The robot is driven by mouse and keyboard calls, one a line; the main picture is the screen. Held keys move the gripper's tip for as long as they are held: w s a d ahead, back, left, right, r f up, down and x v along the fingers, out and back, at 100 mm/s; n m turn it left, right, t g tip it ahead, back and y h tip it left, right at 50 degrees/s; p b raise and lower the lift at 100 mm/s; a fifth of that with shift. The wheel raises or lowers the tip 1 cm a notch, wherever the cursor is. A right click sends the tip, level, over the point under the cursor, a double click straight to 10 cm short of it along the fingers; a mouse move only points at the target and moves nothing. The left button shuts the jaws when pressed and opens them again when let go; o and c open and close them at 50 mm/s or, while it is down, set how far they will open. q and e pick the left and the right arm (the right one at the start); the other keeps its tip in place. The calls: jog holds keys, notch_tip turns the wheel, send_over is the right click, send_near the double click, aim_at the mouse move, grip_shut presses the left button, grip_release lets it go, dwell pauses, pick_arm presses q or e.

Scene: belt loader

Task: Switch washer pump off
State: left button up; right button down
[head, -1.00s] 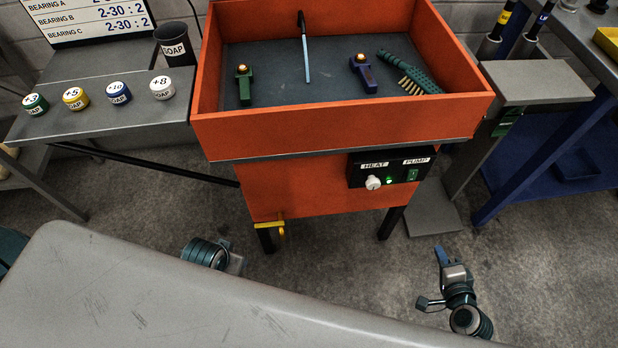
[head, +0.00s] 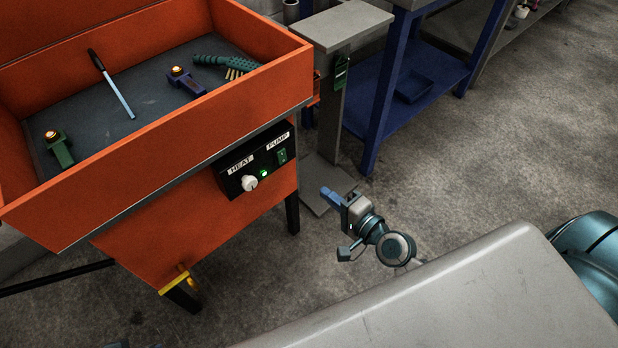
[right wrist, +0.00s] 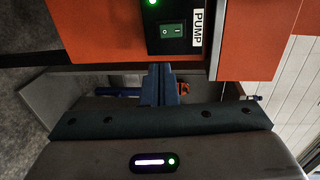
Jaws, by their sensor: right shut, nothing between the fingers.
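The orange washer (head: 215,140) has a black control panel (head: 232,187) on its front with HEAT and PUMP labels. The green pump switch (head: 282,156) sits below the PUMP label, with a lit green lamp (head: 264,173) and the white heat knob (head: 250,183) to its left. In the right wrist view the pump switch (right wrist: 171,38) is a green rocker in the black panel. My right gripper (head: 328,193) is shut and empty, right of and apart from the panel. Its blue fingers (right wrist: 160,85) lie together below the switch in the wrist view.
The washer basin holds a brush (head: 228,63), a blue part (head: 185,83), a green part (head: 58,148) and a blue-and-black stick (head: 112,85). A grey stand (head: 340,25) and a blue-legged bench (head: 380,100) stand behind my right gripper. Open floor lies to the right.

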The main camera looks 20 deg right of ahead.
send_near(282, 156)
notch_tip(282, 156, down, 2)
pick_arm(q)
jog(key=shift+a+f+g+p, duration=0.25)
jog(key=shift+f+g+p, duration=0.15)
jog(key=shift+f, duration=0.15)
pick_arm(e)
jog(key=x, duration=0.6)
jog(key=shift+w+d+f, duration=0.2)
jog(key=shift+w+f, duration=0.15)
jog(key=shift+f, duration=0.05)
pick_arm(q)
jog(key=shift+r, duration=0.1)
jog(key=shift+w, duration=0.1)
jog(key=shift+w+d+f+t+h+b, duration=0.3)
jog(key=shift+w+d+f+t+b, duration=0.6)
jog(key=shift+t+b, duration=0.25)
pick_arm(e)
jog(key=shift+w+f, duration=0.1)
jog(key=shift+w, duration=0.1)
pick_arm(q)
jog(key=shift+s+r, duration=0.15)
jog(key=shift+s, duration=0.05)
